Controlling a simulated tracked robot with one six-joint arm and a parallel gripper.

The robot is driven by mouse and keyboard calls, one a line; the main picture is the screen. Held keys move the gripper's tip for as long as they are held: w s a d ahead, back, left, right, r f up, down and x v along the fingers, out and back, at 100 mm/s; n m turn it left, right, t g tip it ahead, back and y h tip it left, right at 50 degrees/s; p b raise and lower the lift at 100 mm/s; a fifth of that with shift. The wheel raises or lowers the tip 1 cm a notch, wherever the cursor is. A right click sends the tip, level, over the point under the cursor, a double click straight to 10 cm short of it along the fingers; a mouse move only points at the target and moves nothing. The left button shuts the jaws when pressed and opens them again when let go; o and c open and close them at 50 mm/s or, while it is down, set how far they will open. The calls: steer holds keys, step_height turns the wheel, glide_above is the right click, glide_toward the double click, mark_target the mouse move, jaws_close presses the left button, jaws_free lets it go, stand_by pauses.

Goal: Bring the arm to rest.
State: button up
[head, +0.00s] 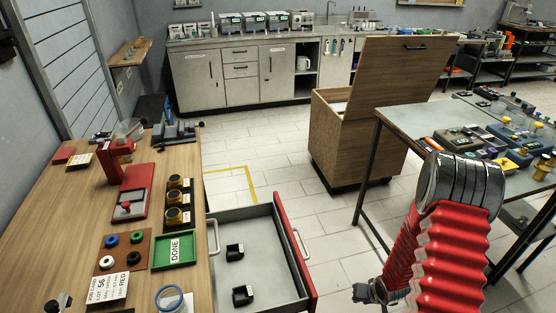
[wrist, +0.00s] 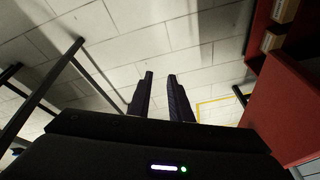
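My arm, with its red ribbed sleeve and a silver joint cover (head: 460,185), is folded at the right of the head view. My gripper (head: 362,292) hangs low at the sleeve's left side, over the floor. In the wrist view my gripper (wrist: 160,76) shows two dark fingers standing apart with bare floor visible between them. It is open and holds nothing. Neither finger touches anything.
An open red-fronted drawer (head: 262,250) juts from the wooden bench (head: 60,215) and holds two black parts. A wooden bin (head: 335,145) with a raised lid stands behind, beside a grey-topped table (head: 410,122). Tiled floor (head: 300,195) is clear between them.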

steer(key=s+r+g+h, duration=0.1)
steer(key=s+r+g, duration=0.15)
steer(key=r, duration=0.65)
steer(key=s+r+g+h, duration=0.1)
steer(key=s+r, duration=0.2)
steer(key=r, duration=0.6)
steer(key=s+a+r+t, duration=0.1)
steer(key=s+a+r, duration=0.2)
steer(key=r, duration=0.6)
steer(key=s+a+r+n+t+y, duration=0.1)
steer(key=s+a+r, duration=0.3)
steer(key=r, duration=0.6)
steer(key=s+a+r+t, duration=0.3)
steer(key=a+r, duration=0.3)
steer(key=r, duration=0.4)
steer(key=shift+s+r+n, duration=0.2)
steer(key=shift+s+n, duration=0.2)
steer(key=shift+s, duration=0.35)
steer(key=shift+a, duration=0.1)
